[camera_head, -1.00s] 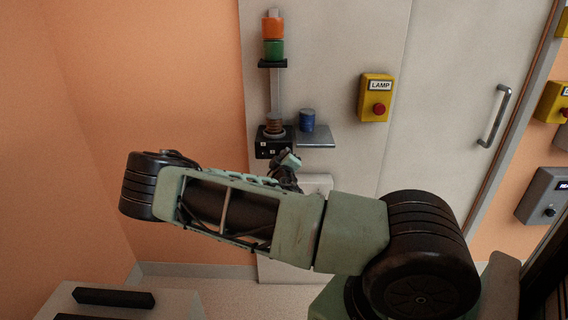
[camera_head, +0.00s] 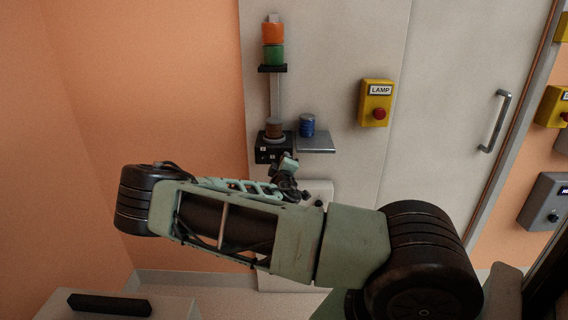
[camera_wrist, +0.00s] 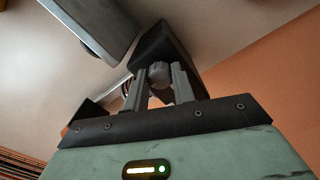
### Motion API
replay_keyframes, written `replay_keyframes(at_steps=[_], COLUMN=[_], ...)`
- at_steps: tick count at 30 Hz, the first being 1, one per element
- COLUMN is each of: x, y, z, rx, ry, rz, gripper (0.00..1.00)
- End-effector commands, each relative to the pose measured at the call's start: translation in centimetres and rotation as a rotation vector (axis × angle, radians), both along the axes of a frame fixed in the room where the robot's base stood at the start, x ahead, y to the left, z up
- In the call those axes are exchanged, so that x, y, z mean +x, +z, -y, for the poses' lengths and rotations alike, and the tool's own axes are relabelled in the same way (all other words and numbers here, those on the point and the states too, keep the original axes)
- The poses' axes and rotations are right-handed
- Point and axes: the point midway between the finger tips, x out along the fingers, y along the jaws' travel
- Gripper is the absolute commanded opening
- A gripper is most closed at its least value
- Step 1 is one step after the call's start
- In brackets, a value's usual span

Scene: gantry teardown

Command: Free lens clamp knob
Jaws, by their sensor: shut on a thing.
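A stack light stands against the pale wall panel in the head view, with an orange lens (camera_head: 273,34) over a green lens (camera_head: 274,50), a black plate, a thin pole and a brown ring-like part (camera_head: 273,128) on a black base box (camera_head: 271,148). My gripper (camera_wrist: 160,78) is shut on a small grey round knob (camera_wrist: 159,71) at a dark box, seen from below in the wrist view. In the head view my gripper (camera_head: 286,166) is just below the base box, where the knob is hidden.
A blue cylinder (camera_head: 307,125) stands on a small grey shelf (camera_head: 317,143) right of the base. A yellow LAMP box (camera_head: 375,103) with a red button is further right, before a door handle (camera_head: 495,120). A pale cabinet (camera_head: 170,306) with a black bar is at lower left.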

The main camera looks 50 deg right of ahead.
Motion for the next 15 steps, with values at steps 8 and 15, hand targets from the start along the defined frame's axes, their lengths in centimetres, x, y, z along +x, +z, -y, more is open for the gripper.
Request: replay_keyframes(at_steps=[8, 15], x=[0.03, -0.45], y=[-0.03, -0.10], z=[-0.02, -0.55], rx=[0.000, 0.001], ry=[0.001, 0.000], rz=[0.000, -0.001], gripper=[0.47, 0.47])
